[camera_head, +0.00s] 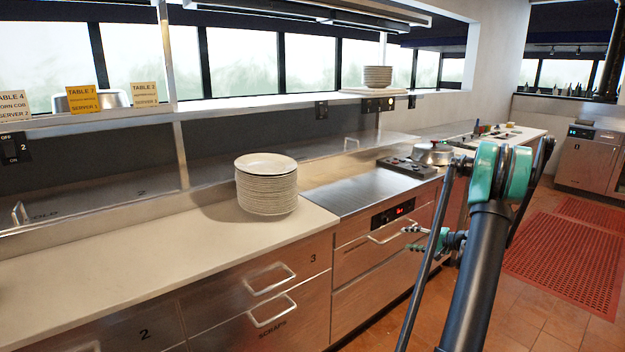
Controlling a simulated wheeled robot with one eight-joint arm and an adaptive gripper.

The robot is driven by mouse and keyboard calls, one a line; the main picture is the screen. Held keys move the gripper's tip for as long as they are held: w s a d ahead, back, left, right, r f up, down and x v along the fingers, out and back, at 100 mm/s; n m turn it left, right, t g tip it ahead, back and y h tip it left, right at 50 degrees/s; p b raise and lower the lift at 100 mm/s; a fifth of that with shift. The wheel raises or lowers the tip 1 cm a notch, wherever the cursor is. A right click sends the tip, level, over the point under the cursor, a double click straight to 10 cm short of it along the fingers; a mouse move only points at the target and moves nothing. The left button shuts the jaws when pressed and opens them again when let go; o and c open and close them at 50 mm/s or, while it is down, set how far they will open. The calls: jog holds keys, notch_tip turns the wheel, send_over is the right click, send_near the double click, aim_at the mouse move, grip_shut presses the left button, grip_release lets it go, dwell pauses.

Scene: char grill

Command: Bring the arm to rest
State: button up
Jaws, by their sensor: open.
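My arm rises from the lower right of the head view, bends at a green joint, and comes back down. My gripper (411,238) is at its end, pointing left, with its two green-tipped fingers apart. It appears empty. It shows in front of the drawer fronts below the flat metal cooking surface (365,188), close to a drawer handle (392,232) in the picture. I cannot tell whether it touches the handle. Part of the gripper's wrist is hidden behind my arm links.
A stack of white plates (266,184) stands on the pale counter (120,250). A metal lid (433,153) is near a dark burner unit (407,167). More plates (377,76) stand on the upper shelf. Red floor mats (570,262) lie on the open tiled floor at right.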

jog(key=s+a+r+n+g+h, duration=0.3)
jog(key=s+a+n+g+h, duration=0.15)
jog(key=s+a, duration=1.35)
jog(key=s+f+n+h, duration=0.2)
jog(key=s, duration=0.9)
jog(key=s+f+n+g+h, duration=0.1)
jog(key=s+f+h, duration=0.1)
jog(key=s, duration=0.9)
jog(key=shift+s+n+h, duration=0.35)
jog(key=shift+s+h, duration=0.05)
jog(key=shift+h, duration=0.25)
jog(key=shift+w+f, duration=0.1)
